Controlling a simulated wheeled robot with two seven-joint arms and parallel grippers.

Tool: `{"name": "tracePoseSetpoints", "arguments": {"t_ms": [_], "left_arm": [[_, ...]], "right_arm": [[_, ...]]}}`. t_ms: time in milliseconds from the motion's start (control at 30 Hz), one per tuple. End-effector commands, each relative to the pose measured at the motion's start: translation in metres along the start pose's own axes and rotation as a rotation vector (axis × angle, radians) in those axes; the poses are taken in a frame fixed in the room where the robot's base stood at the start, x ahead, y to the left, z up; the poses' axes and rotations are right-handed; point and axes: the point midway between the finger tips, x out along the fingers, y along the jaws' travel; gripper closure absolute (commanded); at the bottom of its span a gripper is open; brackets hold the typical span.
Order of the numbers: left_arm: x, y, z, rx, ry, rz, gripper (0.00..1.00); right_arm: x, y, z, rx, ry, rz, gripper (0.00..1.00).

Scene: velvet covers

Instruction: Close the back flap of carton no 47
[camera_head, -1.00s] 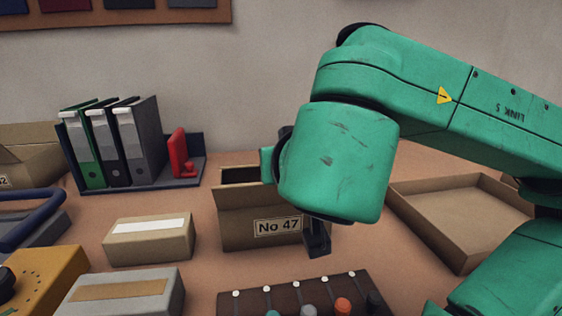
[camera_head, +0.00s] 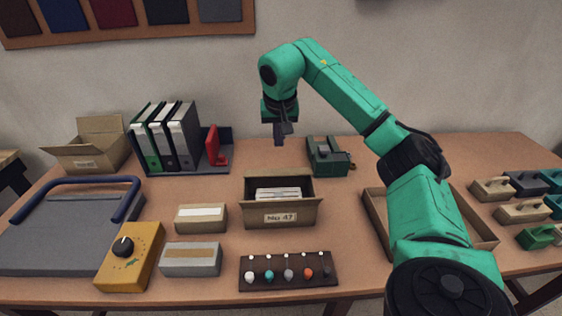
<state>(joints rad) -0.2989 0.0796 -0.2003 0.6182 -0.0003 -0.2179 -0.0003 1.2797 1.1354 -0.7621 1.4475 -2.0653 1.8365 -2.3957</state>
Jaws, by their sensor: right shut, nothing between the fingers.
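Carton no 47 (camera_head: 280,217) is a brown cardboard box in the middle of the table, its label facing me. Its top is open and a pale stack (camera_head: 278,194) shows inside. Cardboard stands up along its far side (camera_head: 278,181); I cannot tell whether this is the back flap or the back wall. My right gripper (camera_head: 280,138) is shut and empty, pointing down in the air beyond the carton and apart from it. My left gripper is not in view.
Behind stand binders (camera_head: 165,137) at the left and a dark green device (camera_head: 328,156) at the right. Small boxes (camera_head: 201,218) lie left of the carton, a knob rack (camera_head: 288,271) in front, and a shallow tray (camera_head: 377,222) at the right, partly behind my arm.

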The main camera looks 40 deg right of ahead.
Motion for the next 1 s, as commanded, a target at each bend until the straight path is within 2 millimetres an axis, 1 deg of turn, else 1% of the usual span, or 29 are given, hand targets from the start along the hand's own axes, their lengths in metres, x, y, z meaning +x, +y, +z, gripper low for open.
{"name": "tracePoseSetpoints", "arguments": {"t_ms": [33, 267, 300, 400, 500, 600, 867, 933, 1000], "left_arm": [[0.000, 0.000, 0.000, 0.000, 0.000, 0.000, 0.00], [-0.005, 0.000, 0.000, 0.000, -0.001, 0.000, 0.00], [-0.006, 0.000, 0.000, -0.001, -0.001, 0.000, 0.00], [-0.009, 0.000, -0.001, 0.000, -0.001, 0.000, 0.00], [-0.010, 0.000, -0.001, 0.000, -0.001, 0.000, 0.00], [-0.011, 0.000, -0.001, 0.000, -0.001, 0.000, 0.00], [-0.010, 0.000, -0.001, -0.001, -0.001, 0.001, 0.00], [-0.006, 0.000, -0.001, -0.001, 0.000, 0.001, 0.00], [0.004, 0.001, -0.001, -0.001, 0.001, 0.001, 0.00]], "right_arm": [[0.011, 0.001, 0.001, 0.000, -0.004, 0.003, 1.00], [0.061, 0.000, 0.001, 0.000, -0.004, 0.002, 1.00], [0.068, 0.001, 0.004, -0.001, -0.003, 0.002, 1.00], [0.079, 0.001, 0.017, -0.002, -0.001, 0.001, 1.00], [0.087, 0.001, 0.025, 0.000, 0.000, -0.001, 1.00], [0.090, 0.000, 0.028, 0.001, 0.001, -0.002, 1.00], [0.091, 0.000, 0.029, 0.001, 0.001, -0.003, 1.00], [0.094, 0.000, 0.029, 0.001, 0.017, -0.002, 1.00], [0.102, 0.001, 0.030, -0.001, 0.065, 0.001, 1.00]]}}
